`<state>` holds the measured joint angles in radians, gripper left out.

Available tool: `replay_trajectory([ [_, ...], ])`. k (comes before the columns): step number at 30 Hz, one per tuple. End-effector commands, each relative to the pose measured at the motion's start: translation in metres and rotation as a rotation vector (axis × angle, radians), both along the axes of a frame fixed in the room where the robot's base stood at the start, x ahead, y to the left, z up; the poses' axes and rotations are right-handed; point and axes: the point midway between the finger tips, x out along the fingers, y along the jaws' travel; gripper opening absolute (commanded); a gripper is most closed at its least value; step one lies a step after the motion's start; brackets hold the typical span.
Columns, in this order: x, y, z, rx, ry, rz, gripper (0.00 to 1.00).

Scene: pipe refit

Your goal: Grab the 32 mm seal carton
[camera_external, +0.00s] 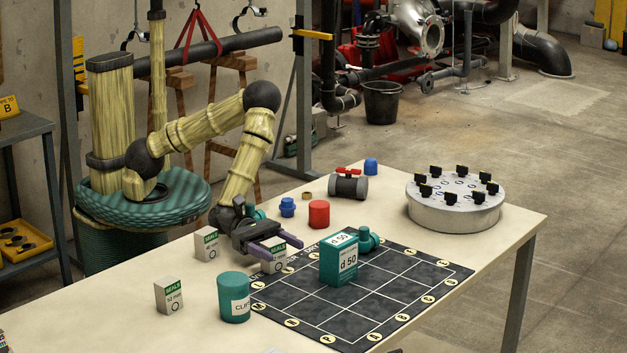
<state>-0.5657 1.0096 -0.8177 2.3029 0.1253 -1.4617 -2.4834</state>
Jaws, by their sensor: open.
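Several white-and-green seal cartons stand on the bench. The front left seal carton (169,296) has a small label that seems to read 32 mm, though the print is hard to make out. A second seal carton (206,244) stands behind it, left of my gripper, and seems to read 40 mm. A third seal carton (276,267) stands at the mat's left edge, partly hidden by my gripper; its size is unclear. My gripper (280,249) has purple fingers, open, just above or beside this third carton. I cannot tell whether they touch it.
A teal tub (233,297) stands between the front left carton and the gridded mat (372,325). A teal d 50 box (339,260) and teal fitting (367,240) are on the mat. Red cap (319,214), blue fitting (287,207), valve (348,187) and round grey stand (455,210) lie beyond.

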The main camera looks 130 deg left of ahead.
Motion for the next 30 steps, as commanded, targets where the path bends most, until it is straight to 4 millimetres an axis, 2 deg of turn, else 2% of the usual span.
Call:
replay_trajectory([
  [3, 0.0, 0.0, 0.0, 0.0, 0.0, 0.0, 0.71],
  [4, 0.0, 0.0, 0.0, 0.0, 0.0, 0.0, 0.67],
  [11, 0.0, 0.0, 0.0, 0.0, 0.0, 0.0, 0.23],
  [19, 0.0, 0.0, 0.001, 0.0, -0.001, 0.0, 0.22],
  [22, 0.0, 0.001, 0.008, 0.0, -0.002, 0.001, 0.22],
  [26, 0.0, 0.001, 0.026, 0.001, -0.003, 0.001, 0.22],
  [30, 0.0, 0.001, 0.054, 0.0, -0.005, 0.002, 0.22],
])
